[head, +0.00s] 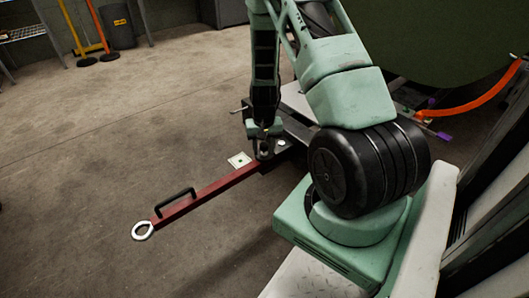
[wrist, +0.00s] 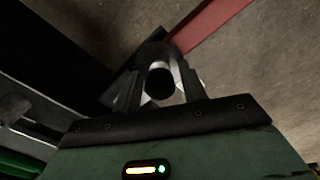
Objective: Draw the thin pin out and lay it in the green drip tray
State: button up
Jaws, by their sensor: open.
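My gripper (head: 264,130) points down over the dark coupling end of a red bar (head: 210,192). In the wrist view its two fingers (wrist: 160,92) stand apart on either side of a dark, round-topped upright piece (wrist: 160,76). I cannot tell whether the fingers touch it, or whether it is the thin pin. The red bar also shows in the wrist view (wrist: 207,22), running off to the upper right. I cannot make out a green drip tray in either view.
The red bar lies low across the floor, with a black handle (head: 174,201) and a pale ring (head: 143,231) at its near end. An orange strap (head: 470,104) hangs at right.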

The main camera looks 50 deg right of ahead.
jog(key=c, duration=0.8)
jog(key=shift+r+p, duration=2.75)
jog(key=shift+r, duration=0.2)
jog(key=shift+r+p, duration=1.4)
jog(key=shift+p, duration=0.1)
